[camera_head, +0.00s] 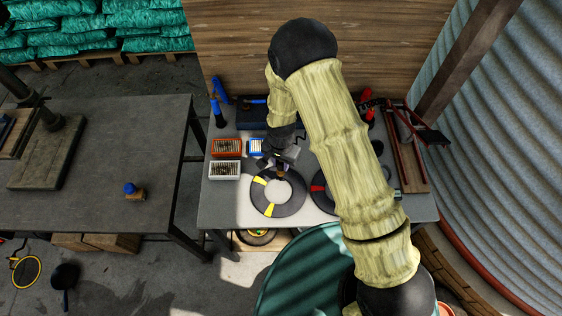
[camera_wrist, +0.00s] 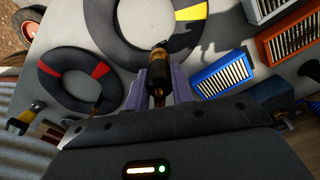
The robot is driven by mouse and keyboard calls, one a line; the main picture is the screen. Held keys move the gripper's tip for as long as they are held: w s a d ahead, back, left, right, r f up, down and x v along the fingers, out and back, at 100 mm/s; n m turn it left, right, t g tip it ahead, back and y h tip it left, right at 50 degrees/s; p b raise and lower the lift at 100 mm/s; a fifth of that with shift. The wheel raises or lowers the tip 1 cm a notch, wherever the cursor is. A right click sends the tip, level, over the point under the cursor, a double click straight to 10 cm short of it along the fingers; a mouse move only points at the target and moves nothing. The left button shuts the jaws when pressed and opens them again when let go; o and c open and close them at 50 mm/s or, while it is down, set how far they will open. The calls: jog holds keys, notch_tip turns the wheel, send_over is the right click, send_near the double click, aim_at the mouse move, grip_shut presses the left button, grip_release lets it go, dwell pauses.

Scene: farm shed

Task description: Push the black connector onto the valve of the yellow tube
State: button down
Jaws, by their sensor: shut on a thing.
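The yellow-marked black tube (camera_head: 262,206) lies flat on the grey workbench. It also shows at the top of the wrist view (camera_wrist: 122,55). In the wrist view, my gripper's pale purple fingers (camera_wrist: 160,92) are shut on the black connector (camera_wrist: 158,72), which has brass-coloured parts. The connector's front end is at the tube's near edge, where a small brass-coloured tip shows. The valve is not clear, and I cannot tell whether the connector is seated on it.
A red-marked tube (camera_wrist: 57,87) lies beside it, partly behind my arm in the head view. Orange (camera_head: 226,147), white (camera_head: 224,170) and blue (camera_wrist: 222,74) small crates stand close on the other side. A wooden panel (camera_head: 235,50) rises behind the bench.

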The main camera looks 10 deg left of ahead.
jog(key=shift+f, duration=0.1)
dwell(0.3)
jog(key=c, duration=0.6)
grip_release()
jog(key=shift+r+p, duration=2.65)
jog(key=shift+r, duration=1.35)
